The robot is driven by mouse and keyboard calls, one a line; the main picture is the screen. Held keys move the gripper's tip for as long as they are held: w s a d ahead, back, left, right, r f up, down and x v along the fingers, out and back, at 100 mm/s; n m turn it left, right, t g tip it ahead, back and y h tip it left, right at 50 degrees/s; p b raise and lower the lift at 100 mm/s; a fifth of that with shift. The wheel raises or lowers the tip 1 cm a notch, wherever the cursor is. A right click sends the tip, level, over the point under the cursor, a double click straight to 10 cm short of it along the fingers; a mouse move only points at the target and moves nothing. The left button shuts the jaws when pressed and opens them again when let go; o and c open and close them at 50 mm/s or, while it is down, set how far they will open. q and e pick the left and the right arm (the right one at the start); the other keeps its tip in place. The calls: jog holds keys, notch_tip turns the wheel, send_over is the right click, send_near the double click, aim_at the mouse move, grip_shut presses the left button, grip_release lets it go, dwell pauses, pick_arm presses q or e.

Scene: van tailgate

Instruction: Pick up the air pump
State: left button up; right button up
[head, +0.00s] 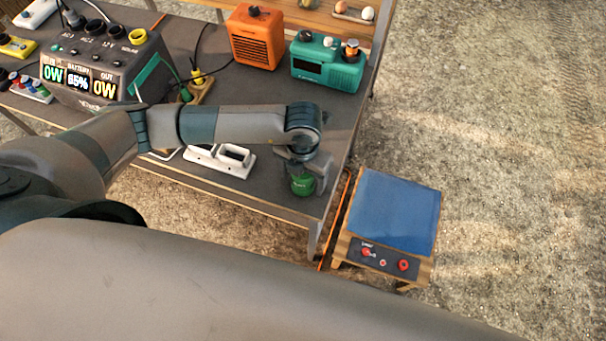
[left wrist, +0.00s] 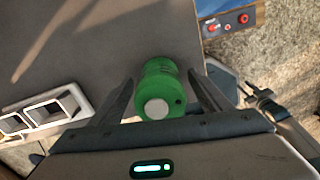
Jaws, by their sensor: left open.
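The air pump appears to be the small green cylinder (head: 303,185) standing on the grey table near its front right corner. In the left wrist view its round green body (left wrist: 160,88) with a pale disc on it sits between the two dark fingers. My left gripper (head: 306,165) is over the green cylinder, with a finger on each side. It is open, and small gaps seem to show between fingers and cylinder. A dark pronged part (left wrist: 264,101) at the right of the left wrist view looks like my right gripper; its jaw opening is unclear.
A white handled object (head: 220,160) lies left of the cylinder. A power station (head: 100,75), an orange heater (head: 256,38) and a teal radio (head: 328,64) stand farther back. A blue-topped stool (head: 395,212) with red knobs is right of the table's edge.

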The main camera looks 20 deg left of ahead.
pick_arm(q)
jog(key=c, duration=1.3)
pick_arm(e)
jog(key=shift+d, duration=0.1)
pick_arm(q)
jog(key=shift+c, duration=0.2)
